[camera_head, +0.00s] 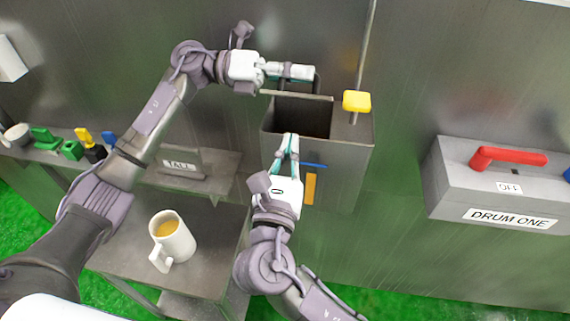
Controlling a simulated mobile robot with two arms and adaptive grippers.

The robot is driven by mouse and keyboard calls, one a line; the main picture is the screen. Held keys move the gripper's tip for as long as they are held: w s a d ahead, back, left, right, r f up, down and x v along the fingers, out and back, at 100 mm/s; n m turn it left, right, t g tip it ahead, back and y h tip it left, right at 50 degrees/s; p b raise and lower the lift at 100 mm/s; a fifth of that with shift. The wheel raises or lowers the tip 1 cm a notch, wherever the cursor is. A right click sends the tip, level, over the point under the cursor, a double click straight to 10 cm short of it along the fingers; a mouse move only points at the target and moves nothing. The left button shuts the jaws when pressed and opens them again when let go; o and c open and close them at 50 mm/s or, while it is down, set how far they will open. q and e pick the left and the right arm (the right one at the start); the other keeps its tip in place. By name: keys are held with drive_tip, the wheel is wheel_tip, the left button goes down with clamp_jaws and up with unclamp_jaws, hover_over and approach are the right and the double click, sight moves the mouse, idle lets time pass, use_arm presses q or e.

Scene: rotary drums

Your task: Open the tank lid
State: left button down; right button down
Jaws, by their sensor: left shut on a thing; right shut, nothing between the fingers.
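The tank (349,160) is a grey metal box against the wall, with a blue mark and an orange strip on its front. The left part of its top is open and shows a dark inside. The lid (290,96) stands raised at the back of this opening, seen nearly edge-on. A dark handle (317,83) shows behind it. My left gripper (305,72) is shut on the lid handle, above the back of the tank; its exact grip is hard to see. My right gripper (291,140) is shut and empty, in front of the tank near its front rim.
A yellow knob (356,101) on a rod is at the tank's right. A grey box labelled DRUM ONE (450,190) with a red handle (510,157) is further right. A mug (173,240) stands on the lower-left table. A TALL sign (180,166) and coloured items (70,149) sit on the left shelf.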

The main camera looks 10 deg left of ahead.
drive_tip(key=w+r, duration=0.3)
drive_tip(key=w, duration=0.2)
drive_tip(key=shift+w+r, duration=0.15)
drive_tip(key=shift+r, duration=0.2)
use_arm(q)
drive_tip(key=shift+d, duration=0.1)
drive_tip(key=shift+d+f, duration=0.1)
drive_tip(key=shift+f, duration=0.05)
drive_tip(key=c, duration=1.6)
unclamp_jaws()
drive_tip(key=shift+s, duration=0.1)
drive_tip(key=o, duration=0.4)
drive_tip(key=shift+a, duration=0.2)
use_arm(e)
drive_tip(key=shift+w+r, duration=0.35)
drive_tip(key=shift+r, duration=0.35)
